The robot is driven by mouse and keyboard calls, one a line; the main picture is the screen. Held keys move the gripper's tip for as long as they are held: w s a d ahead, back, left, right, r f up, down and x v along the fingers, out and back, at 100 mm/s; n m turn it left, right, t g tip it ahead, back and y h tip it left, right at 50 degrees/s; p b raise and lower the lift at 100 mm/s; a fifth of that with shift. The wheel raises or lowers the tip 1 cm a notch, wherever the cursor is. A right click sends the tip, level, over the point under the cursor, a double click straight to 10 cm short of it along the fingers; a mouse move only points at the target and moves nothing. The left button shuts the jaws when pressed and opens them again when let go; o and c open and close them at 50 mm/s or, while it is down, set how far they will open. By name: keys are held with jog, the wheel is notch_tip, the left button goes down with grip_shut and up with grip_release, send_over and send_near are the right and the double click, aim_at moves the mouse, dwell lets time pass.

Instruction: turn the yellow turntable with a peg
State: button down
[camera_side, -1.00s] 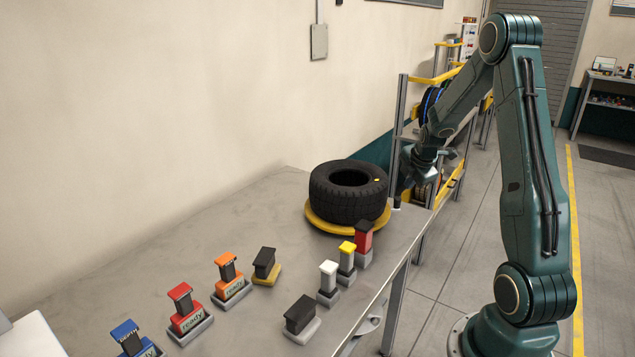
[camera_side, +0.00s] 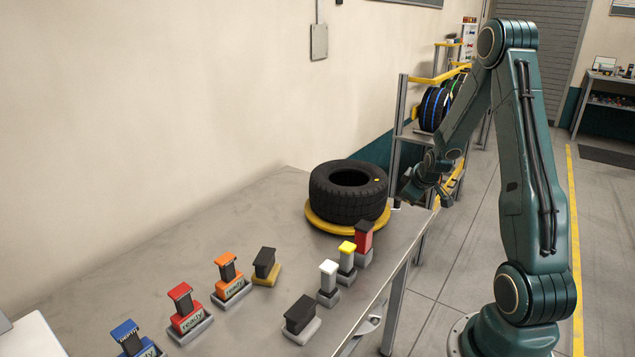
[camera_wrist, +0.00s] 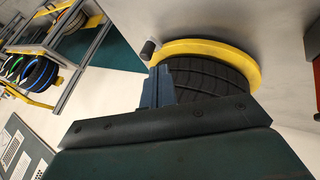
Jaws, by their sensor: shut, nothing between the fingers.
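The yellow turntable (camera_side: 322,222) lies on the grey table with a black tyre (camera_side: 345,203) on top. A small yellow mark shows on the tyre's upper side. In the wrist view the turntable's rim (camera_wrist: 245,62) curves around the tyre (camera_wrist: 205,78). A short dark peg (camera_wrist: 148,48) stands at the rim in that view; whether it touches is hard to tell. My gripper (camera_side: 403,197) is at the right of the tyre, by the table's far right edge. Its fingers (camera_wrist: 158,82) are shut and empty, close to the peg and tyre.
A red and black block (camera_side: 364,240), a yellow-topped block (camera_side: 347,260) and a white block (camera_side: 328,280) stand in front of the turntable. Several more coloured blocks stand at the front left. A rack with tyres (camera_side: 433,108) is behind my arm. The table's middle left is clear.

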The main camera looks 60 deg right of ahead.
aim_at(399, 199)
jog(key=shift+f, duration=0.1)
jog(key=shift+x, duration=4.95)
jog(key=shift+d, duration=0.1)
jog(key=shift+w+d, duration=0.2)
jog(key=shift+d, duration=0.25)
jog(key=shift+w+d, duration=0.2)
jog(key=shift+d, duration=0.3)
jog(key=shift+w+d+n+t+y, duration=0.15)
jog(key=shift+w+d+n+t, duration=0.05)
jog(key=shift+d+n, duration=0.2)
jog(key=shift+w+d+n+t+y, duration=0.2)
jog(key=shift+d+n, duration=0.1)
jog(key=shift+d, duration=0.1)
jog(key=shift+s+r, duration=0.15)
jog(key=shift+r, duration=0.1)
jog(key=shift+r, duration=0.2)
jog(key=v, duration=0.9)
jog(key=shift+s+a, duration=0.15)
